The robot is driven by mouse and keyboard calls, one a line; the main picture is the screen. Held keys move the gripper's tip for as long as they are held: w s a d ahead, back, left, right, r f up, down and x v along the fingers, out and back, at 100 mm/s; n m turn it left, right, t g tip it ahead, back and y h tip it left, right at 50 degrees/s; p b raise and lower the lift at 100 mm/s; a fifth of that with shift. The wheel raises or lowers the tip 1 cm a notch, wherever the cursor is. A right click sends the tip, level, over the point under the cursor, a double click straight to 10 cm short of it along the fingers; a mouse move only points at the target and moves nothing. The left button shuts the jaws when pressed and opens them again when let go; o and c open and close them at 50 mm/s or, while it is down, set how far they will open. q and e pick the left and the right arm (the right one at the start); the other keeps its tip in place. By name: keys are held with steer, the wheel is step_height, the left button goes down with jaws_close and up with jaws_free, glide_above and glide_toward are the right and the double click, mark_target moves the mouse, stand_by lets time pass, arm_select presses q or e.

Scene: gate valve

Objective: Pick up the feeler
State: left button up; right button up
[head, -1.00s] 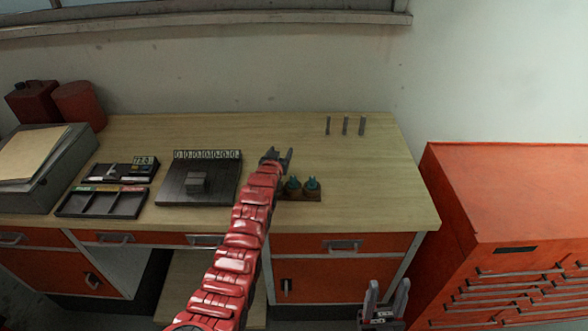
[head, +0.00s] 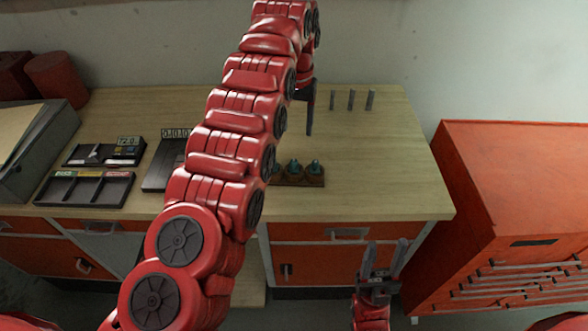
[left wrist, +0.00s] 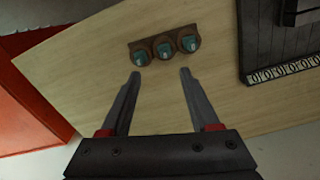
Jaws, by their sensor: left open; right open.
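No object is labelled as the feeler. Three thin grey upright strips stand at the back right of the workbench: a left one (head: 333,100), a middle one (head: 351,99) and a right one (head: 370,99). I cannot tell which, if any, is the feeler. My left gripper (head: 309,112) hangs above the bench, left of the strips, partly hidden by my arm. In the left wrist view its fingers (left wrist: 160,78) are apart and empty, and the strips do not show. My right gripper (head: 384,258) is open and empty in front of the bench.
A wooden block (head: 290,181) with three teal-topped pieces sits near the bench's front; it also shows in the left wrist view (left wrist: 148,59). A dark tray (head: 85,203) and a dark plate (head: 160,178) lie left. A red cabinet (head: 510,190) stands right.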

arm_select(q)
steer(key=f, duration=0.1)
steer(key=p, duration=0.2)
glide_above(294, 160)
steer(key=f, duration=0.8)
steer(key=shift+s+d+f, duration=0.1)
steer(key=shift+s+d, duration=0.15)
steer(key=shift+s, duration=0.1)
steer(key=shift+f, duration=0.2)
steer(key=shift+w+a+f+p, duration=0.15)
steer(key=shift+f+p, duration=0.45)
steer(key=shift+w+a+f+p, duration=0.1)
steer(key=shift+a+f+p, duration=0.05)
steer(key=shift+f+p, duration=0.45)
steer(key=shift+w+f+b, duration=0.1)
steer(key=shift+f+b, duration=0.25)
steer(key=shift+f, duration=0.9)
jaws_close()
